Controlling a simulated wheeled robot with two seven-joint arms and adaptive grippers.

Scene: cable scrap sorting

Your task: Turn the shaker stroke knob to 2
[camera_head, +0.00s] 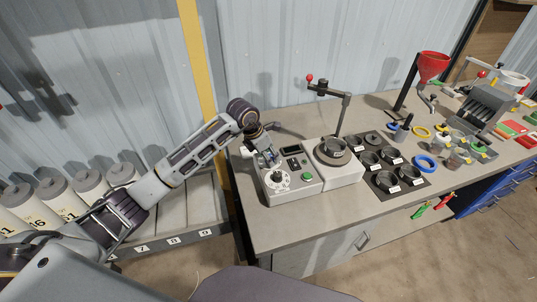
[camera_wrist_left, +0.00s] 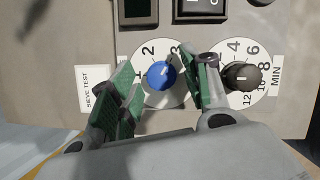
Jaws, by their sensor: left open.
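The shaker control box (camera_head: 318,188) stands at the table's left end, with a white dial on its top. In the left wrist view, the blue stroke knob (camera_wrist_left: 161,75) sits on a white dial (camera_wrist_left: 160,98) marked 1, 2 and 3. A small white mark shows on the knob, but I cannot tell exactly which number it points to. My left gripper (camera_head: 272,163) is over the box. Its green-padded fingers (camera_wrist_left: 163,80) are open, one on each side of the blue knob, with visible gaps. My right gripper is not in view.
A black knob (camera_wrist_left: 240,76) on a minute dial sits just right of my right finger in the wrist view. A green button (camera_head: 307,176) is on the box. The shaker with a sieve (camera_head: 333,150), a post and several black pans stand to the right.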

